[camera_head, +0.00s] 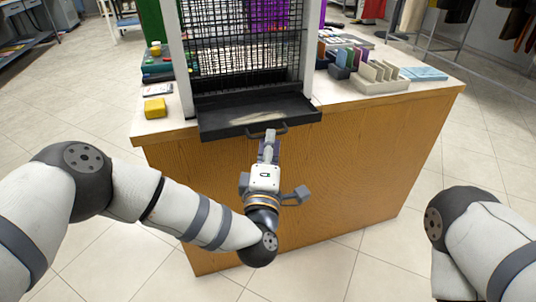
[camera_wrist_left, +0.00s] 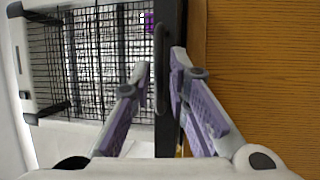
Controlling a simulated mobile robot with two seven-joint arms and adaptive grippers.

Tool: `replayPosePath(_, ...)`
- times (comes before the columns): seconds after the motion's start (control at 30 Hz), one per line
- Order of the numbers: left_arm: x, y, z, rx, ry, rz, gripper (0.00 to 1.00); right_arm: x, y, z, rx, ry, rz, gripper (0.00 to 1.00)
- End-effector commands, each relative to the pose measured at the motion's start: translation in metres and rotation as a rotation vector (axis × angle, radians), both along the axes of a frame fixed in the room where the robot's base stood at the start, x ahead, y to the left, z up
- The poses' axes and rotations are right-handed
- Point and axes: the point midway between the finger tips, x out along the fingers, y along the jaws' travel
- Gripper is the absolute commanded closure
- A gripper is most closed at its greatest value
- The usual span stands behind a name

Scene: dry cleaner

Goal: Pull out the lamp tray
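The black lamp tray (camera_head: 222,128) sits at the foot of a wire-grid unit (camera_head: 243,48) on the counter. Its front stands forward of the unit's white posts, near the counter's front edge. A dark handle (camera_head: 284,129) juts from the tray's front; in the left wrist view the handle (camera_wrist_left: 160,72) is a dark upright bar. My left gripper (camera_head: 269,134) is at this handle. In the left wrist view its fingertips (camera_wrist_left: 159,64) are apart, one on each side of the bar, with visible gaps. My right arm shows at the right; its gripper is out of view.
The wooden counter (camera_head: 300,190) stands in front of me. A yellow block (camera_head: 154,107) lies on it left of the unit. Card holders (camera_head: 381,76) and a blue pad (camera_head: 424,73) lie right of it. The tiled floor (camera_head: 100,215) around the counter looks clear.

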Motion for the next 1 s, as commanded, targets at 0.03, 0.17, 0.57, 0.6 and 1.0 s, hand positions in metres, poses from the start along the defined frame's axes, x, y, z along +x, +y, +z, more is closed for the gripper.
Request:
replayPosePath(0.03,-0.011,0.0,-0.003,0.0,0.005,-0.004,0.84,0.0,0.0,0.0,0.0,0.0,0.0,0.6)
replayPosePath(0.17,-0.048,0.004,-0.01,0.0,0.007,-0.005,0.84,0.0,0.0,0.0,0.0,0.0,0.0,0.6)
replayPosePath(0.57,-0.105,0.009,-0.018,0.0,0.001,-0.001,0.84,0.0,0.0,0.0,0.0,0.0,0.0,0.6)
replayPosePath(0.6,-0.105,0.009,-0.018,0.0,0.001,-0.001,0.84,0.0,0.0,0.0,0.0,0.0,0.0,0.6)
replayPosePath(1.0,-0.11,0.005,-0.028,0.052,0.043,-0.037,0.84,0.002,0.0,0.003,0.001,-0.007,0.0,0.6)
